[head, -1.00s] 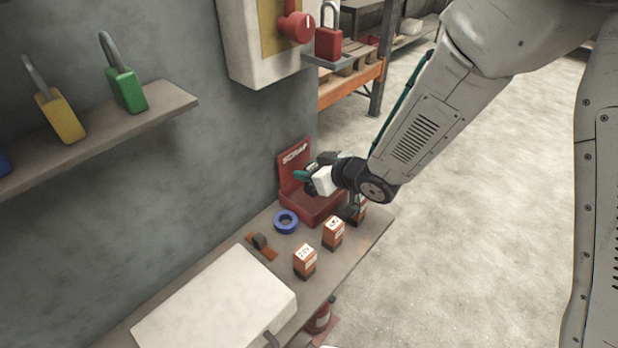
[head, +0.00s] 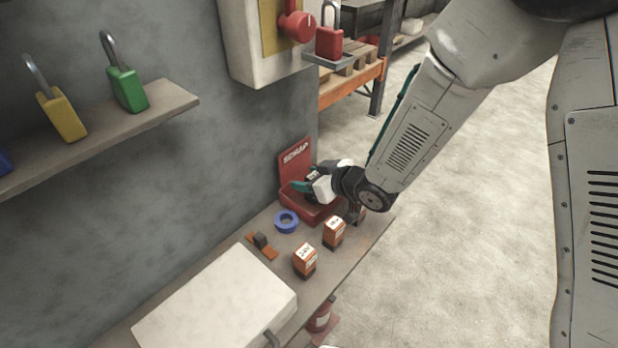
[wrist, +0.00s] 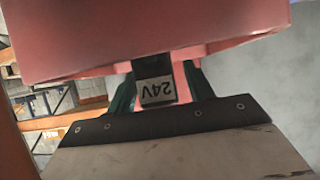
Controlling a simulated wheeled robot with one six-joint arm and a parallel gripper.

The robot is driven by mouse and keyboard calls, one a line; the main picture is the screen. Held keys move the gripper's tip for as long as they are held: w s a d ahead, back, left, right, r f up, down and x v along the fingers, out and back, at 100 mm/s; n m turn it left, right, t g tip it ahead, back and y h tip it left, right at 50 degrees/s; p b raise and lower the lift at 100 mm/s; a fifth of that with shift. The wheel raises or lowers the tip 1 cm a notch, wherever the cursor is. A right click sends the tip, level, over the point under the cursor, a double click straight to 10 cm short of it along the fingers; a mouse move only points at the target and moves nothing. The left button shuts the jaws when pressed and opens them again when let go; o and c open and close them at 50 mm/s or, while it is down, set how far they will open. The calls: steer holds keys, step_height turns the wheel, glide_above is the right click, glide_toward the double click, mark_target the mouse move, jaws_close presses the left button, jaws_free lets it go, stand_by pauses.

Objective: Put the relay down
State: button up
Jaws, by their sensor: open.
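A dark relay with a white "24V" label (wrist: 157,90) shows in the wrist view between the two green fingers of my gripper (wrist: 158,82). The label reads upside down there. The fingers are open on either side of it. In the head view my gripper (head: 302,187) is over the red SCRAP bin (head: 322,213), inside its outline. The relay is hard to make out there, and I cannot tell whether it rests on the bin's floor. The bin's red wall (wrist: 130,35) fills the top of the wrist view.
Two orange relays stand on the bench, one (head: 333,232) behind the other (head: 304,260). A blue tape roll (head: 286,222) lies left of the bin. A pale case (head: 215,305) covers the near bench.

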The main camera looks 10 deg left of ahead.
steer(key=v, duration=1.2)
steer(key=w+d+r+m+t+h, duration=0.1)
steer(key=d+r+m+h, duration=0.3)
steer(key=d, duration=0.7)
steer(key=d+r+m+t+h, duration=0.1)
steer(key=d+r+m+h, duration=0.2)
steer(key=d+r+h, duration=0.5)
steer(key=s+d+r+m+g, duration=0.1)
steer(key=s+d+g, duration=0.1)
steer(key=s, duration=0.5)
steer(key=s+d+r+m+g+y, duration=0.1)
steer(key=s+d, duration=0.3)
steer(key=s, duration=0.4)
steer(key=s+d+r+m+g, duration=0.3)
steer(key=s+g, duration=0.1)
steer(key=s, duration=0.3)
steer(key=shift+s+d, duration=0.3)
steer(key=shift+s, duration=0.1)
